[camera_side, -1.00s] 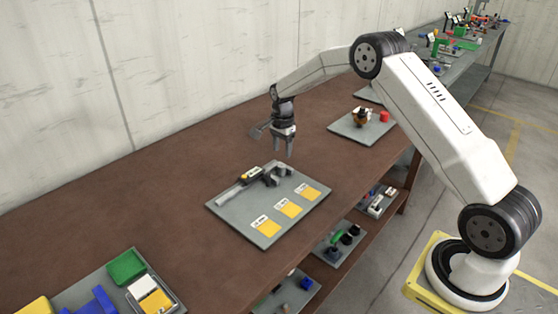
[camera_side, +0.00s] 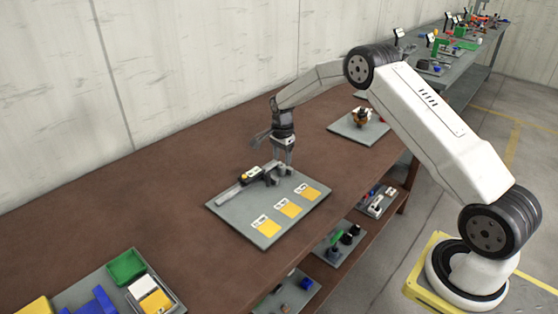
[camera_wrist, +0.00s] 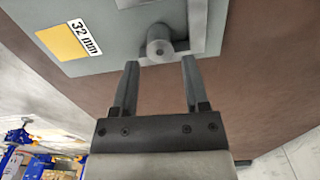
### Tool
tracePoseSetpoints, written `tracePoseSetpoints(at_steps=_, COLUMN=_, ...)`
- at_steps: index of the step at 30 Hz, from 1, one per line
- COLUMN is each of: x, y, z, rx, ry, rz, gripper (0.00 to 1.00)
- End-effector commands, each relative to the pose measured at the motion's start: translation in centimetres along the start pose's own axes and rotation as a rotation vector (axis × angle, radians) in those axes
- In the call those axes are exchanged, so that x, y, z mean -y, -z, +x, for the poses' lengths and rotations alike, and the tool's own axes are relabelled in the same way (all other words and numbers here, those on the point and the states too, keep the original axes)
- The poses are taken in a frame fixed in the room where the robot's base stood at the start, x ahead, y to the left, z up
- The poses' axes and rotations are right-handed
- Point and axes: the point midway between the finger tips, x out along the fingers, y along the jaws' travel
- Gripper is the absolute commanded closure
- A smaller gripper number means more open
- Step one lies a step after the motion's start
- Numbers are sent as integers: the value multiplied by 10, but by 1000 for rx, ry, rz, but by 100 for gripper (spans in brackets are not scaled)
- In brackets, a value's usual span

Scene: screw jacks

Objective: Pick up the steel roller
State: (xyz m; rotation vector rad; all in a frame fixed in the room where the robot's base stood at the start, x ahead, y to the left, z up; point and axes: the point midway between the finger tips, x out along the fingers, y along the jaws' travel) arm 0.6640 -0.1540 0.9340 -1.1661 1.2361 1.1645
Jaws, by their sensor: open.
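The steel roller, a short grey cylinder (camera_wrist: 158,41), shows in the wrist view with its round end towards the camera, just beyond the fingertips and between their lines. It rests at a grey bracket-like holder (camera_wrist: 202,38) on the grey board (camera_wrist: 110,22). My gripper (camera_wrist: 160,65) is open, with one finger on each side of the roller's line and nothing visible between them. In the side view my gripper (camera_side: 283,161) points down at the far right end of the holder on the board (camera_side: 232,222). Whether the fingers touch the roller is unclear there.
Another board (camera_side: 345,130) lies behind to the right. A tray with coloured parts (camera_side: 130,268) is front left. The brown table (camera_side: 120,215) between is clear.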

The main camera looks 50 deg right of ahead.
Motion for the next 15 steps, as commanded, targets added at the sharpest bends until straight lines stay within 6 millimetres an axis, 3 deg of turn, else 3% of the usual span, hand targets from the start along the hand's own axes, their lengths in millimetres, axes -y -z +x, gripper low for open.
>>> tracePoseSetpoints(at_steps=9, x=0, y=-2, z=36, rx=1, ry=-2, rz=-1, gripper=42)
tracePoseSetpoints(at_steps=15, x=0, y=-2, z=45, rx=0, ry=3, rz=-1, gripper=42)
